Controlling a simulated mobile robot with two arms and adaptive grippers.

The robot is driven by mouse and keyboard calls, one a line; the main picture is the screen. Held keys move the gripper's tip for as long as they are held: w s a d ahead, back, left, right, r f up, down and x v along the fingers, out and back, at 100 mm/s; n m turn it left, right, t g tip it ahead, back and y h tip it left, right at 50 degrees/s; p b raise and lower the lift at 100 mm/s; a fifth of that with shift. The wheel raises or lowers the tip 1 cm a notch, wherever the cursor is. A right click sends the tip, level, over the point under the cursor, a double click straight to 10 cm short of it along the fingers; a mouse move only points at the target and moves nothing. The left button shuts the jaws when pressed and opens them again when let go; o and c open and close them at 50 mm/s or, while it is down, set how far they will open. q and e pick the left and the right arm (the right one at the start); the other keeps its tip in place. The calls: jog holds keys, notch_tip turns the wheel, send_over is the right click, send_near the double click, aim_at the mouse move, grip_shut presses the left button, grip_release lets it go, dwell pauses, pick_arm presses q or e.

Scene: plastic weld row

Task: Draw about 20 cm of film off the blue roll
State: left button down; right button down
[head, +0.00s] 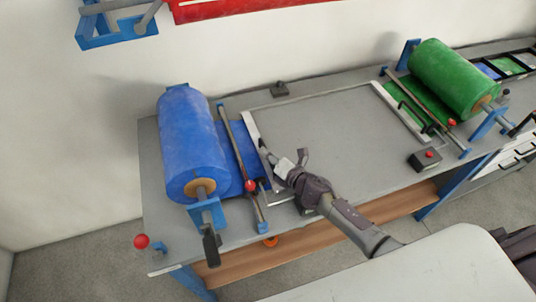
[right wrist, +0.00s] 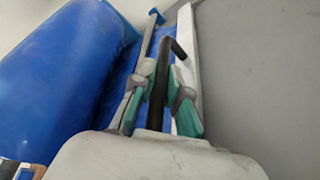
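The blue roll (head: 192,140) lies on its stand at the left of the bench. A strip of blue film (head: 241,150) runs from it under a rod to a white bar (head: 252,130) at the left edge of the grey plate. A black handle (right wrist: 163,75) stands at that bar; the roll (right wrist: 60,75) and white bar (right wrist: 188,50) also show in the right wrist view. My right gripper (head: 285,153) is over the bar. Its teal pads (right wrist: 160,108) are apart, either side of the handle, with gaps visible. My left gripper is not in view.
The grey plate (head: 330,130) right of the bar is clear. A green roll (head: 452,78) with its own rod stands at the right end. A box with a red button (head: 428,160) sits near the front edge. A red knob (head: 250,186) is on the blue roll's rod.

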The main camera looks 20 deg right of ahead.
jog(key=shift+d, duration=0.1)
dwell(0.3)
jog(key=d+b, duration=0.1)
jog(key=d, duration=0.4)
jog(key=d+b, duration=0.2)
jog(key=d, duration=0.4)
jog(key=d+b, duration=0.1)
jog(key=d, duration=0.5)
jog(key=shift+w+b, duration=0.3)
jog(key=c, duration=1.2)
grip_release()
jog(key=shift+a, duration=0.1)
jog(key=shift+s, duration=0.15)
jog(key=v, duration=1.2)
